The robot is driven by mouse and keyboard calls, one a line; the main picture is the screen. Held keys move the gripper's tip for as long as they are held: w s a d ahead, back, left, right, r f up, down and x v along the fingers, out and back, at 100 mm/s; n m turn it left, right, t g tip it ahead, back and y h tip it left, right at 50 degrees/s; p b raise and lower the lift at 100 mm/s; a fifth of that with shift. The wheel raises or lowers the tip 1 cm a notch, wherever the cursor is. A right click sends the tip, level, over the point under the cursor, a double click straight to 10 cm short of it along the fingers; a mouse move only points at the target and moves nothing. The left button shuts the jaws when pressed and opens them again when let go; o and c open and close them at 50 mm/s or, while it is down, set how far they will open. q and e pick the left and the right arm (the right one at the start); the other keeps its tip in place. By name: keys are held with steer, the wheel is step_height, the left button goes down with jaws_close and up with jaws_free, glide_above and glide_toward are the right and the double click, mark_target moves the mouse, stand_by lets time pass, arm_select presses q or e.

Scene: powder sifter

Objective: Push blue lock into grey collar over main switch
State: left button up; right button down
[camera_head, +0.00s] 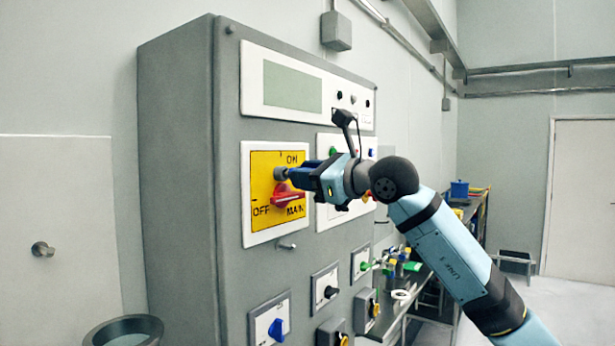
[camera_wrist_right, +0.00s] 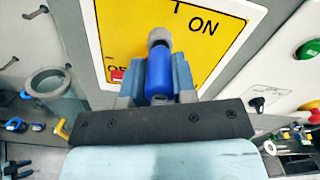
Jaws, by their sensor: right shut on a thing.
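The main switch (camera_head: 287,196) is a red handle on a yellow plate marked ON, OFF and MAIN, on the front of a grey cabinet. A grey collar (camera_head: 280,173) stands out from the plate just above the handle; it also shows in the right wrist view (camera_wrist_right: 158,38). My right gripper (camera_head: 298,176) is shut on the blue lock (camera_wrist_right: 159,78), a blue cylinder lying between its two fingers. The lock's far end meets the collar in the wrist view. How deep it sits inside cannot be told. My left gripper is not in view.
The cabinet (camera_head: 180,190) has a screen panel (camera_head: 292,87) above and several small switches (camera_head: 277,330) below. A round grey container (camera_head: 124,330) stands at lower left. A bench (camera_head: 420,277) with small items lies behind my right arm.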

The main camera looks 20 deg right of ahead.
steer(key=shift+x, duration=0.8)
steer(key=c, duration=0.8)
jaws_free()
steer(key=shift+c, duration=0.2)
steer(key=shift+s, duration=0.1)
